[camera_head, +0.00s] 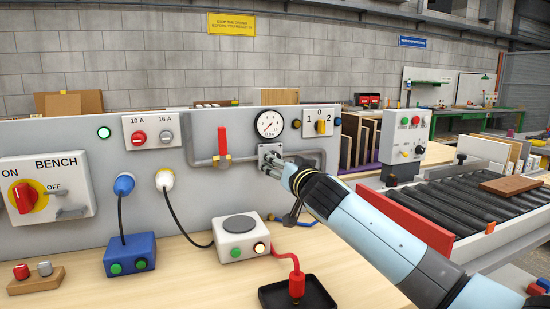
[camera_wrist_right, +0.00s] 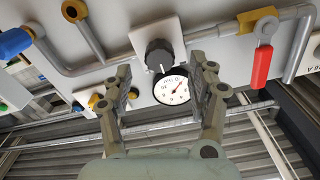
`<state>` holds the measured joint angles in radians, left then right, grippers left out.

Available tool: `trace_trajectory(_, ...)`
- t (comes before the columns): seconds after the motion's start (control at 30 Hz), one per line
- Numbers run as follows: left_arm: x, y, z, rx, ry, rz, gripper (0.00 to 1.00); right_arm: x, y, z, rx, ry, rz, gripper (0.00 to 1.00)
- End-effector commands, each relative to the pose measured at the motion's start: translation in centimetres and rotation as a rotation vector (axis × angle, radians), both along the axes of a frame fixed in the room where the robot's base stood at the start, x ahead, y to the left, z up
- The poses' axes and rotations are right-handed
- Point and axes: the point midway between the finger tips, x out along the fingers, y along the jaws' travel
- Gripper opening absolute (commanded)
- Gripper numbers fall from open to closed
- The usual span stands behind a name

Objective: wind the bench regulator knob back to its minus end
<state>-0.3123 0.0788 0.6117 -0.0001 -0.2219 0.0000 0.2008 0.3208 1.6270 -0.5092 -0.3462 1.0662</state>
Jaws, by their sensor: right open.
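The regulator knob (camera_wrist_right: 160,55) is dark and round with a white mark, on a pale square plate (camera_wrist_right: 152,33) in the right wrist view. In the head view the plate (camera_head: 264,150) shows below the round gauge, and my gripper hides the knob. My right gripper (camera_head: 273,166) is at the plate. In its wrist view the open fingers (camera_wrist_right: 160,68) stand on either side of the knob, with visible gaps. The gauge (camera_head: 270,124) has a white dial and also shows in the wrist view (camera_wrist_right: 171,88). My left gripper is not in view.
A red valve lever (camera_head: 222,142) stands upright on the grey pipe left of the plate. A selector switch (camera_head: 320,121) sits at the upper right. A white box (camera_head: 240,240) and a blue box (camera_head: 130,256) stand on the wooden bench. A roller conveyor (camera_head: 460,200) is at the right.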

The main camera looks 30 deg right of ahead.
Motion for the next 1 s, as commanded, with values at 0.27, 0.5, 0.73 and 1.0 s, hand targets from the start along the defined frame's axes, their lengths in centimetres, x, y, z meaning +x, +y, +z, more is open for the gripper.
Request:
trace_trajectory(0.27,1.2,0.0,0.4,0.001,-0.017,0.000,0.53,3.6,-0.8,0.0,0.000,0.001,-0.001,0.58)
trace_trajectory(0.5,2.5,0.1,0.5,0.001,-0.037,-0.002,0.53,4.0,-0.9,-0.1,-0.001,0.001,0.000,0.58)
trace_trajectory(0.73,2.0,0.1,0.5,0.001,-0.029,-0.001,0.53,4.0,-0.9,-0.1,-0.001,0.001,0.000,0.41)
trace_trajectory(1.0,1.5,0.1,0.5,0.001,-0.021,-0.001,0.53,3.9,-0.9,-0.1,-0.001,0.001,0.000,0.06)
